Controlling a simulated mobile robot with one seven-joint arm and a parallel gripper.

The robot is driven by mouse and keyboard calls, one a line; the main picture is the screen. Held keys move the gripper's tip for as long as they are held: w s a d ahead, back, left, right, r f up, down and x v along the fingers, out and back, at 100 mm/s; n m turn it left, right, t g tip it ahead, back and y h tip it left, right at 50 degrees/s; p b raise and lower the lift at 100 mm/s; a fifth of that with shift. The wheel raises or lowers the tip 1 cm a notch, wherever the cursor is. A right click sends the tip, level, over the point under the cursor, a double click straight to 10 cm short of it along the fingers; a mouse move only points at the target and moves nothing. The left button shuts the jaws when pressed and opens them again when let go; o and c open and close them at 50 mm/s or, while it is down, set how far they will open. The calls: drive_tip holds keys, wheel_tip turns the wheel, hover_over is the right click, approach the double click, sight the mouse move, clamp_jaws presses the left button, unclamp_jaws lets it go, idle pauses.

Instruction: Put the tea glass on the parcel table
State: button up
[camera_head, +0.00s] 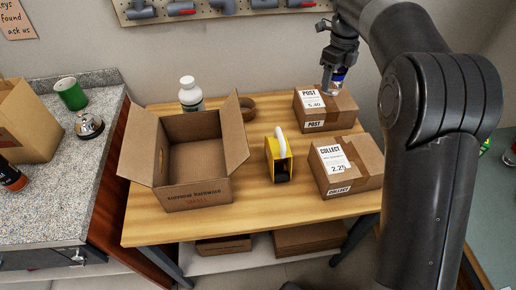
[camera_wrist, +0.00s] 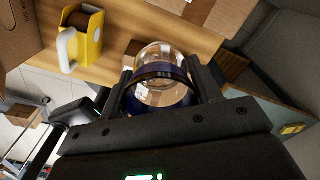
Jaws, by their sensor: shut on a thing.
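The tea glass (camera_wrist: 158,60) is clear with a dark blue band. In the wrist view it sits between the two fingers of my gripper (camera_wrist: 162,78), which is shut on it. In the head view my gripper (camera_head: 338,72) points down at the upper right, with a small bluish part of the glass showing at its fingertips. It appears above the POST parcel (camera_head: 340,113) at the table's back right; the exact gap is hard to tell. The parcel table (camera_head: 265,208) has a light wooden top.
An open cardboard box (camera_head: 188,190) takes the table's left part. A yellow tape dispenser (camera_head: 280,160) stands mid-table, with a COLLECT parcel (camera_head: 358,180) to its right. A white bottle (camera_head: 190,95) and tape roll (camera_head: 243,108) are behind. The front middle edge is bare.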

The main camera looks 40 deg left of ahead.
drive_tip(key=n, duration=0.2)
hover_over(265, 131)
drive_tip(key=s+d, duration=0.3)
drive_tip(key=s, duration=0.1)
wheel_tip(265, 131, down, 22)
drive_tip(key=shift+a, duration=0.1)
drive_tip(key=shift+f, duration=0.1)
drive_tip(key=o, duration=1)
drive_tip(key=shift+o, duration=0.2)
wheel_tip(265, 131, up, 12)
